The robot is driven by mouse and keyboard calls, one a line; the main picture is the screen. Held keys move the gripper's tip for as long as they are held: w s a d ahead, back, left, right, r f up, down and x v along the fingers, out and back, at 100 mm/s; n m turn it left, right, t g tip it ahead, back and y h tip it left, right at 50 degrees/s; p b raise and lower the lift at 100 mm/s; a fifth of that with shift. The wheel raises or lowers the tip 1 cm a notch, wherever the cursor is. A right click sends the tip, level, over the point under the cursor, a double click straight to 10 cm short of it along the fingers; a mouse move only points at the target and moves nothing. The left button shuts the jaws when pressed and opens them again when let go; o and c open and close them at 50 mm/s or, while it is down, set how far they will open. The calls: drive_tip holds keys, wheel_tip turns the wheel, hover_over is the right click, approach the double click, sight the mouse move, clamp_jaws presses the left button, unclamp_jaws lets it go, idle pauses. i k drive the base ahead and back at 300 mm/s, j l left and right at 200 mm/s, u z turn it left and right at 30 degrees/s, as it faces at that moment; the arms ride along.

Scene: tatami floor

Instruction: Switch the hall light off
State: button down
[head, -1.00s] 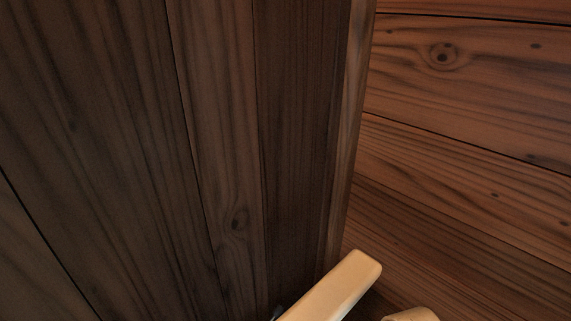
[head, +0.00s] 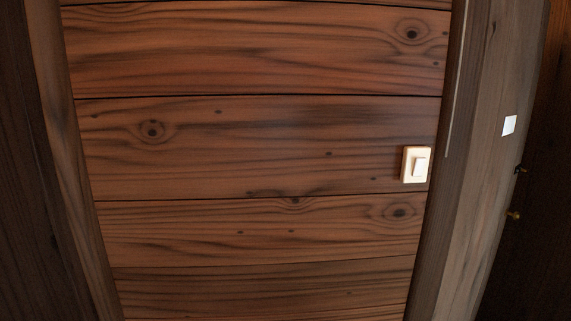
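A light switch (head: 415,165) with a cream plate and a raised white rocker is on the reddish plank wall, right of the middle in the head view. It sits just left of a dark wooden post. I cannot tell from the rocker whether it is on or off. My gripper is not in view.
The plank wall (head: 250,150) fills the middle, between a post (head: 65,140) on the left and a wider post (head: 455,200) on the right. A small white square plate (head: 509,125) is on the right-hand wood. A brass knob (head: 514,215) shows below it.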

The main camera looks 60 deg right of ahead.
sight(419, 162)
drive_tip(key=z, duration=1.55)
drive_tip(key=k+l+z, duration=0.15)
drive_tip(key=l+z, duration=0.15)
